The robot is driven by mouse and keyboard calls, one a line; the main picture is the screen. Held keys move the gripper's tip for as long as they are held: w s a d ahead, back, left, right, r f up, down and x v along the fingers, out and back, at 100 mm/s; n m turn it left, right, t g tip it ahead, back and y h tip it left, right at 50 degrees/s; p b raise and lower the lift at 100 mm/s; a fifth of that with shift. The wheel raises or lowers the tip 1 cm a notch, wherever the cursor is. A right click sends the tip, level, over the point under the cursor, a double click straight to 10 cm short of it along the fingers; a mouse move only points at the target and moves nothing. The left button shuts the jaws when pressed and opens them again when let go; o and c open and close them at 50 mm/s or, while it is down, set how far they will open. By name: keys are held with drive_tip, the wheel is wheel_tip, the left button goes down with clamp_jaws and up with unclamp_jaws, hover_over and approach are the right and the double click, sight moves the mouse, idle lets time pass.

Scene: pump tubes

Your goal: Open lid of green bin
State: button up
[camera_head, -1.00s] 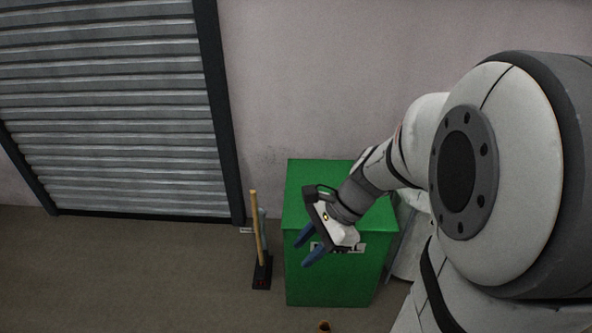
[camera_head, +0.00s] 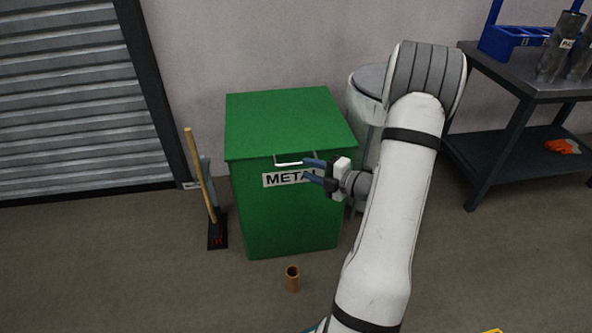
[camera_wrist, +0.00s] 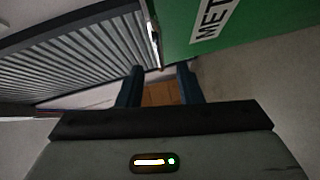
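The green bin (camera_head: 290,215) stands against the wall with a "METAL" label (camera_head: 290,177) on its front. Its green lid (camera_head: 285,118) is shut, and a light handle (camera_head: 294,162) sits at the lid's front edge. My gripper (camera_head: 308,171) is in front of the bin, at the right end of the handle, with its fingers pointing left. The two blue fingers are apart. In the wrist view the fingers (camera_wrist: 158,88) show a gap between them, and the bin's front (camera_wrist: 245,25) is at the upper right. I cannot tell whether a finger touches the handle.
A broom (camera_head: 202,180) leans left of the bin near the roller shutter (camera_head: 75,110). A small brown cylinder (camera_head: 292,280) stands on the floor in front. A grey-white barrel (camera_head: 366,100) is right of the bin, then a dark workbench (camera_head: 535,85). Floor at front left is clear.

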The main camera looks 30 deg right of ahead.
sight(295, 163)
drive_tip(key=shift+b+x, duration=0.95)
drive_tip(key=shift+x, duration=2.05)
drive_tip(key=shift+c, duration=0.3)
drive_tip(key=shift+s, duration=0.1)
clamp_jaws()
